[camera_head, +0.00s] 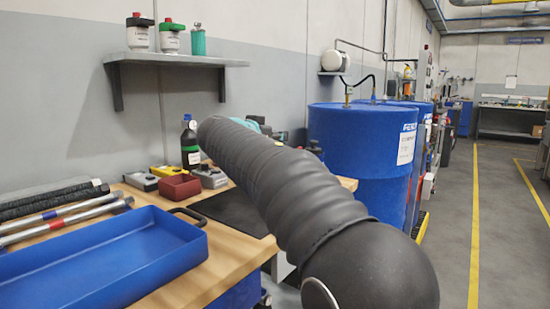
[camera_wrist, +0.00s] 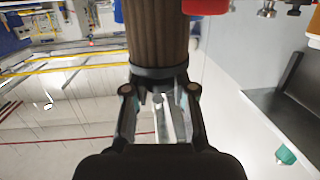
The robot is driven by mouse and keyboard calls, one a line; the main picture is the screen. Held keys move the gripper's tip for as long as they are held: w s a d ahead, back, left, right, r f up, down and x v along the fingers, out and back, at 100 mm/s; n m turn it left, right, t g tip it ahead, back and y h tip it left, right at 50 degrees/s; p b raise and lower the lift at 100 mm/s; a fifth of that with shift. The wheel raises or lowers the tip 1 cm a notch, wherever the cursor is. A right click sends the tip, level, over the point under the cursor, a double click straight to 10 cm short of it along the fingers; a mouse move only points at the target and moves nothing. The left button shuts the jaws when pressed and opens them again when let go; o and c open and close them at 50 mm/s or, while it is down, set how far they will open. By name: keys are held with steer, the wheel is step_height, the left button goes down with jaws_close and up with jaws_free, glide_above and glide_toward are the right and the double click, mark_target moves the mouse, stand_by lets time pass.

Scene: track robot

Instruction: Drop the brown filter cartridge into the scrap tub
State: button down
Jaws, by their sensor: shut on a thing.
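The brown filter cartridge (camera_wrist: 157,32), a ribbed cylinder with a dark band at its near end, shows at the top middle of the wrist view. My gripper (camera_wrist: 159,88) is shut on it, with one finger on each side of the near end. The far end of the cartridge runs out of the picture. In the head view my dark, ribbed arm fills the middle and hides the gripper and the cartridge. I cannot pick out the scrap tub with certainty in either view.
A blue tray (camera_head: 105,260) lies on the wooden bench (camera_head: 235,258), with metal rods behind it. Large blue drums (camera_head: 350,150) stand beyond. The aisle (camera_head: 500,210) at right is clear.

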steer(key=shift+f, duration=2.1)
steer(key=shift+f+b, duration=0.2)
steer(key=shift+b, duration=0.25)
steer(key=c, duration=1)
jaws_free()
steer(key=shift+o, duration=0.2)
steer(key=shift+r, duration=0.2)
